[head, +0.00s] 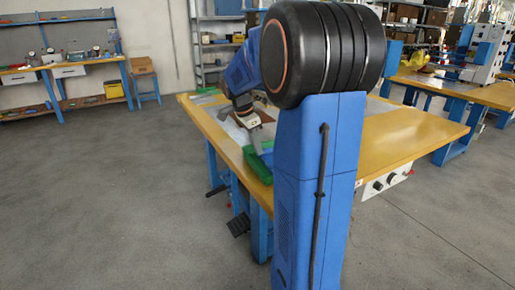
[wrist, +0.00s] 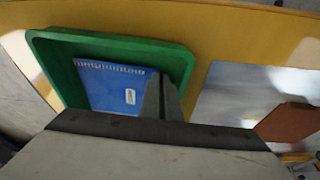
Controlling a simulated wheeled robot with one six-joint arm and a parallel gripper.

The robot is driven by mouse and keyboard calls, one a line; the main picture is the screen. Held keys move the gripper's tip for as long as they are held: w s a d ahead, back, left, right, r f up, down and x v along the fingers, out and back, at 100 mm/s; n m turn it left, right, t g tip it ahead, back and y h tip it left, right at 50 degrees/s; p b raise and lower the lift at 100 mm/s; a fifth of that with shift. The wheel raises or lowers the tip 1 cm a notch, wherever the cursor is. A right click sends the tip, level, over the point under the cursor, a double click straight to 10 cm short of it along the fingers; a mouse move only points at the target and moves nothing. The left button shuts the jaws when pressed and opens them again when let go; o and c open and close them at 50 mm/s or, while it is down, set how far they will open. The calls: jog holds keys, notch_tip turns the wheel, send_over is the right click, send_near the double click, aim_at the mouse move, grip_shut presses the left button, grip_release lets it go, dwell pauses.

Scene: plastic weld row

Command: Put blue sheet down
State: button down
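The blue sheet (wrist: 108,88) has a row of white marks along its far edge and a small white label. In the wrist view it is inside the outline of the green tray (wrist: 182,62); I cannot tell whether it rests on the tray floor. My gripper (wrist: 163,90) has its fingers close together at the sheet's right edge and looks shut on it, though the grip itself is hidden. In the head view, my gripper (head: 257,148) points down at the green tray (head: 256,166), and a bit of the blue sheet (head: 266,156) shows beside the fingertips.
The tray is on a yellow-topped workbench (head: 412,130), near its edge. To the tray's right in the wrist view are a pale grey sheet (wrist: 235,95) and a brown block (wrist: 288,122). My column hides part of the bench in the head view. Open grey floor lies left.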

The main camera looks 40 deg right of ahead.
jog(key=shift+f, duration=0.2)
jog(key=c, duration=2.4)
grip_release()
jog(key=shift+f, duration=0.1)
jog(key=shift+c, duration=0.2)
jog(key=o, duration=0.4)
jog(key=shift+o, duration=0.2)
jog(key=v, duration=1.2)
jog(key=s+a+n+t, duration=0.2)
jog(key=s+a+n, duration=0.4)
jog(key=a, duration=0.3)
jog(key=s+a+f+n+t+y, duration=0.1)
jog(key=s+a+f+n+t, duration=0.1)
jog(key=s+a+f+n, duration=0.4)
jog(key=s+a+f+n+t+y, duration=0.2)
jog(key=s+a+f+n, duration=0.5)
jog(key=s, duration=0.5)
jog(key=a+n, duration=0.2)
jog(key=a, duration=0.1)
jog(key=shift+a+f+n, duration=0.25)
jog(key=shift+f+n, duration=0.1)
jog(key=shift+n, duration=0.05)
